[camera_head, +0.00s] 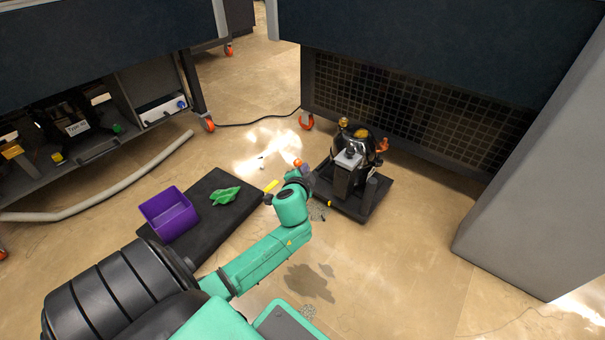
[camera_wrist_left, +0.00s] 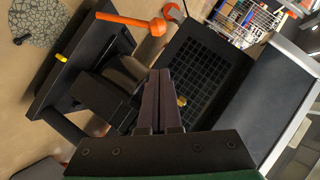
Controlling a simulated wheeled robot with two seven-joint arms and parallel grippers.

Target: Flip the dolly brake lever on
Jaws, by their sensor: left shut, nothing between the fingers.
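The black dolly (camera_head: 378,197) stands on the floor right of centre in the head view, carrying the dark vacuum pump (camera_head: 350,172). The orange brake lever (camera_head: 298,163) shows as a small orange knob at the dolly's left side, partly behind my left wrist. In the left wrist view the lever (camera_wrist_left: 125,20) is a long orange bar with a round end, beyond the dolly (camera_wrist_left: 68,85). My left gripper (camera_wrist_left: 162,75) is shut and empty, its dark fingertips apart from the lever in that picture. In the head view its fingers are mostly hidden by the wrist. My right gripper is not in view.
A black mat (camera_head: 215,232) with a purple bin (camera_head: 168,213) and a green cloth (camera_head: 225,195) lies left of the arm. A grey hose (camera_head: 110,190) lies farther left. A bench with mesh (camera_head: 400,110) stands behind the dolly. Floor in front is open, with a dark stain (camera_head: 310,282).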

